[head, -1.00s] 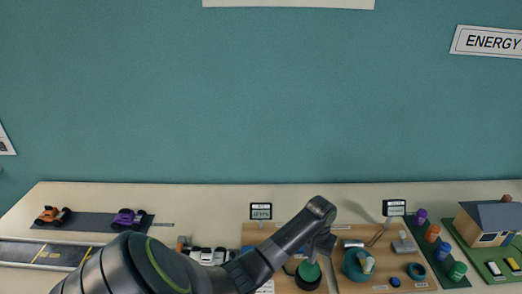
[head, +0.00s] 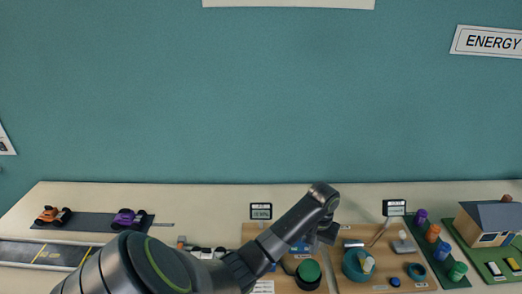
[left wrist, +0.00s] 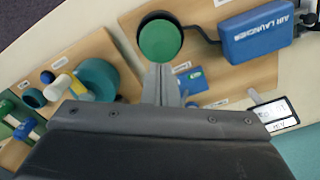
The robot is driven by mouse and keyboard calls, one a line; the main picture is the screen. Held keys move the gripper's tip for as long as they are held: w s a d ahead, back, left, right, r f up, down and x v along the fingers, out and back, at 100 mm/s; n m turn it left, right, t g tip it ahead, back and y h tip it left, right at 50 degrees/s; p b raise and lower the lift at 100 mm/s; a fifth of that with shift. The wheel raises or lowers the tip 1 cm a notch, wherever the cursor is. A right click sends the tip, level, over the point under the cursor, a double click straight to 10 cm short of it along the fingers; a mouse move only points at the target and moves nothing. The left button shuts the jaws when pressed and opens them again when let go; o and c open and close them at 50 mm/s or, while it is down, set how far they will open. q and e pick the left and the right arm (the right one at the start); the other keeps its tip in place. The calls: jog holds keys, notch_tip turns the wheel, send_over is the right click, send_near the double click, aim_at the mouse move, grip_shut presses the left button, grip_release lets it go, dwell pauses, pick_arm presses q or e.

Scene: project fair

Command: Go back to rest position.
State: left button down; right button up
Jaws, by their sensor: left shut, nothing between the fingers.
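My left gripper (head: 327,234) shows at the end of the left arm, over the wooden board in the head view. In the left wrist view its fingers (left wrist: 158,75) are together with nothing between them. They point toward a round green button (left wrist: 160,40) on a black base. The button also shows in the head view (head: 308,271), just below the gripper, with a visible gap. My right gripper is not in view.
A blue air launcher box (left wrist: 262,30) lies on the board. A teal ring-shaped holder (head: 352,268) is right of the button. Two small displays (head: 261,211) (head: 395,207) stand behind. Orange (head: 52,215) and purple (head: 128,218) cars are at left, a model house (head: 492,238) at right.

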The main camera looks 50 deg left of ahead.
pick_arm(q)
jog(key=shift+r, duration=0.15)
dwell(0.7)
jog(key=s+d+f+m+t, duration=0.1)
jog(key=s+f, duration=0.4)
jog(key=s, duration=0.3)
jog(key=s+d+r+m+t+y, duration=0.1)
jog(key=s+r, duration=0.1)
jog(key=s, duration=0.9)
jog(key=s+d+r+m+t+y, duration=0.1)
jog(key=s+r+t, duration=0.1)
jog(key=s, duration=0.9)
notch_tip(320, 180, down, 32)
jog(key=a+g+b, duration=0.2)
jog(key=b, duration=0.6)
jog(key=s+f+b, duration=0.3)
jog(key=s+f, duration=0.4)
jog(key=f, duration=0.4)
jog(key=s+d+f+h+b, duration=0.1)
jog(key=s+f+b, duration=0.2)
jog(key=s+f, duration=0.5)
notch_tip(320, 180, down, 4)
jog(key=shift+d+g, duration=0.15)
jog(key=shift+g, duration=0.25)
